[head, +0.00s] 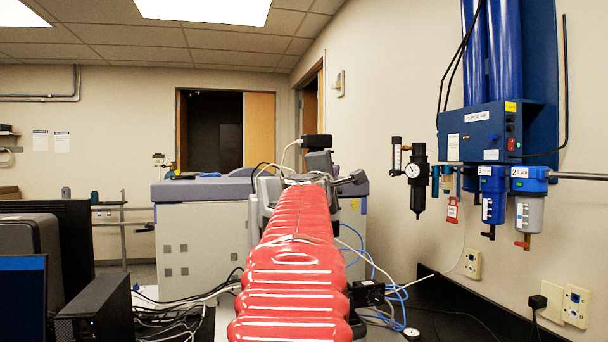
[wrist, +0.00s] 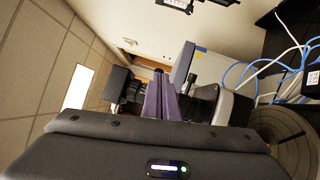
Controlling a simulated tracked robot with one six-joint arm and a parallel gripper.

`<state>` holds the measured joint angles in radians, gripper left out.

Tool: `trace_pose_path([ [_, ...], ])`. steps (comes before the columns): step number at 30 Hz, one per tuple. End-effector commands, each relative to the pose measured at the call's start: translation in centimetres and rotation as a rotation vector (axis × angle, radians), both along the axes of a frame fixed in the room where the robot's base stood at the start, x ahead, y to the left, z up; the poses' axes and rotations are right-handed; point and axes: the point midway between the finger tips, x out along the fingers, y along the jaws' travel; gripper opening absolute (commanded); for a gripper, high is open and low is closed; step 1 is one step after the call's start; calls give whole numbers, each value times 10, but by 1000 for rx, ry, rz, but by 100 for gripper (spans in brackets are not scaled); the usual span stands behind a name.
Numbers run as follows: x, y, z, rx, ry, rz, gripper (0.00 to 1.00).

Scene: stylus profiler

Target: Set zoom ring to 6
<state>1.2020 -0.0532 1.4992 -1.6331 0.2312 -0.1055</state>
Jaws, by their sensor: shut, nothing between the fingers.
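In the wrist view, my gripper (wrist: 160,75) shows as purple fingers rising from my dark wrist housing. The fingers are shut with nothing held. They stand in front of a dark optical tube (wrist: 206,98) that runs sideways in this tilted picture. A black ribbed part (wrist: 132,92) shows left of the fingers. The fingers hide the middle of the tube. I cannot tell whether they touch it. The zoom ring is not clearly distinguishable, and no number or setting can be read. In the head view, my red arm hides my gripper and most of the instrument.
A large grey cabinet (head: 200,245) stands beyond my arm. Blue and white cables (head: 385,290) lie to the right of it. Monitors and a black box (head: 95,310) are at lower left. Blue filter units (head: 492,190) hang on the right wall.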

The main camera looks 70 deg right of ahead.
Motion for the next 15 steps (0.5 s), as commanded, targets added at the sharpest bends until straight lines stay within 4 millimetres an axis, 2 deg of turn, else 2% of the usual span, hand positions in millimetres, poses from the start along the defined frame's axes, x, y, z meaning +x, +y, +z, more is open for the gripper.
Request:
trace_pose_path([
  [15, -12, -16, 0, 0, 0, -1, 0],
])
